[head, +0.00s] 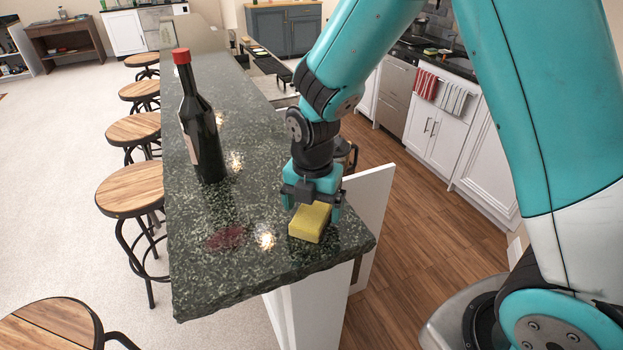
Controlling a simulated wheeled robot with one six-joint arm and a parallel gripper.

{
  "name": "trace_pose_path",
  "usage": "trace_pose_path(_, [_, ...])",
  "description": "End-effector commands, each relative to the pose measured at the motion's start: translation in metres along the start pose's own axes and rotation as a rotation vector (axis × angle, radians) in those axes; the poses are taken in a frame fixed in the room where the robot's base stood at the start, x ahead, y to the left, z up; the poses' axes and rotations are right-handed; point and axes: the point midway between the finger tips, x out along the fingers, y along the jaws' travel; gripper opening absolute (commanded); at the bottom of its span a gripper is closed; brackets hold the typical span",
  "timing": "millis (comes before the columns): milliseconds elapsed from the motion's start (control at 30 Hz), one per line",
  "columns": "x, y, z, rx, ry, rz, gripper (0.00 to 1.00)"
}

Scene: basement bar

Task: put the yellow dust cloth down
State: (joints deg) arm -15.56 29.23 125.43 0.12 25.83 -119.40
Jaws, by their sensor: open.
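The yellow dust cloth (310,223) looks like a thick folded block. It rests on the dark green stone bar top (285,264), near its right front edge. My gripper (312,206) is right above and around it, pointing down, with one finger on each side of the cloth. The jaws are open. Part of the cloth's far side is hidden by the gripper. I cannot tell whether a finger still touches it.
A dark wine bottle with a red cap (200,125) stands upright on the bar, left of my gripper. A dark red stain (227,238) lies on the bar top left of the cloth. Wooden stools (130,190) line the left side. The wooden floor (420,240) at right is clear.

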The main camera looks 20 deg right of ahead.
Motion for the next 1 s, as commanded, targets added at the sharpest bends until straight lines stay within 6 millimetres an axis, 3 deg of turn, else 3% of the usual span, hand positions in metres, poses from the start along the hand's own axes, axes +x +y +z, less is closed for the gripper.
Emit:
trace_pose_path(300, [-0.07, 0.002, 0.001, -0.001, -0.005, 0.012, 0.91])
trace_pose_path(567, [-0.096, 0.0, -0.003, 0.032, 0.002, 0.015, 0.91])
trace_pose_path(767, [-0.117, -0.018, -0.035, 0.379, 0.061, 0.068, 0.91])
trace_pose_path(1000, [-0.143, -0.057, -0.1, 1.053, 0.231, 0.09, 0.91])
